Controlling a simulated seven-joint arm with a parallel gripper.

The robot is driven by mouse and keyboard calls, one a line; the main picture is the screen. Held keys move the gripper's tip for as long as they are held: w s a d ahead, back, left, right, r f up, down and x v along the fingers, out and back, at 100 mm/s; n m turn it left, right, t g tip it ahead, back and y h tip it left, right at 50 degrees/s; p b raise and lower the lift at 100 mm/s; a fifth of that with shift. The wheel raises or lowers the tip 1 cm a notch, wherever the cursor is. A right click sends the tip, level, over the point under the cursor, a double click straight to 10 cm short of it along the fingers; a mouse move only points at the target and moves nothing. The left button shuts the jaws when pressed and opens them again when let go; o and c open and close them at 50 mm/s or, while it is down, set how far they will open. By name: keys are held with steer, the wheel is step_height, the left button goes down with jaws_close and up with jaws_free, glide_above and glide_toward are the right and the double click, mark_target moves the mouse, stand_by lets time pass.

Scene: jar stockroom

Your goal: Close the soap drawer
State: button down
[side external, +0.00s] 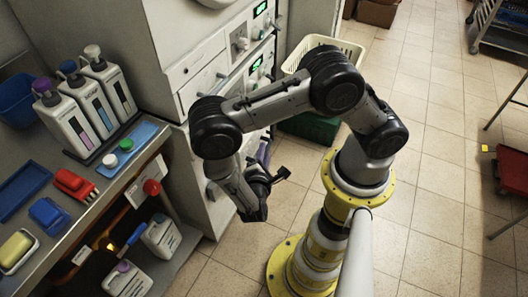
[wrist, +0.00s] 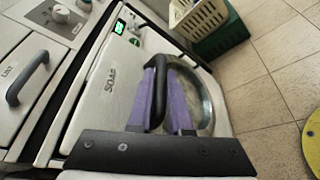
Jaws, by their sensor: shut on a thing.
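The soap drawer (wrist: 108,95) has a pale front lettered "SOAP" and fills the middle of the wrist view. Its dark bar handle (wrist: 158,112) lies between the two purple fingers of my gripper (wrist: 163,70), which is shut on it. In the side external view my gripper (side external: 263,153) is low against the white machine fronts, and my arm hides most of the drawer there. How far the drawer stands out cannot be told. A round glass door (wrist: 208,100) shows just beyond the handle.
Another drawer with a grey handle (wrist: 28,78) is at the left in the wrist view. A cream basket (side external: 345,50) on a green crate (side external: 312,126) stands beyond the machines. A counter with pump bottles (side external: 110,82) is at left.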

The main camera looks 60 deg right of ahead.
stand_by(0.7)
steer(key=w, duration=1.7)
steer(key=shift+r, duration=0.1)
steer(key=c, duration=0.8)
jaws_free()
steer(key=shift+c, duration=0.2)
steer(key=v, duration=1.4)
steer(key=shift+f, duration=0.25)
steer(key=shift+s+d, duration=0.1)
steer(key=shift+d, duration=0.05)
